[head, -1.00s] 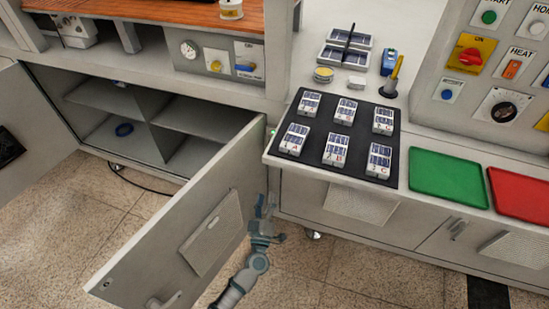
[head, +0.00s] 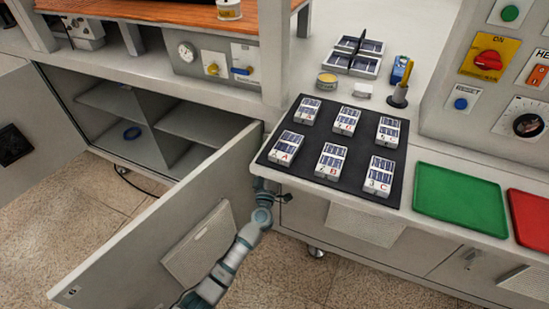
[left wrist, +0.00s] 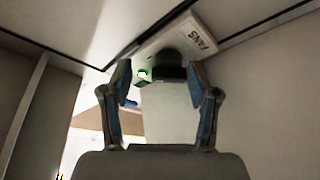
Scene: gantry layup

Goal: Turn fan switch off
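In the left wrist view, a pale box labelled FANS (left wrist: 188,40) is fixed under an overhanging surface. It carries a black knob (left wrist: 170,73) and a lit green lamp (left wrist: 144,73). My left gripper (left wrist: 159,70) is open, with one finger on each side of the knob; contact is not clear. In the head view, my left arm (head: 236,250) reaches up between the open cabinet door and the counter, and the gripper is mostly hidden at the counter's front left corner. The FANS box is hidden in the head view. My right gripper is not in view.
The open cabinet door (head: 130,262) stands left of my left arm. The counter's black mat (head: 312,172) holds several labelled blocks. A green tray (head: 460,200) and a red tray (head: 530,218) lie to the right. A control panel (head: 470,130) stands behind them.

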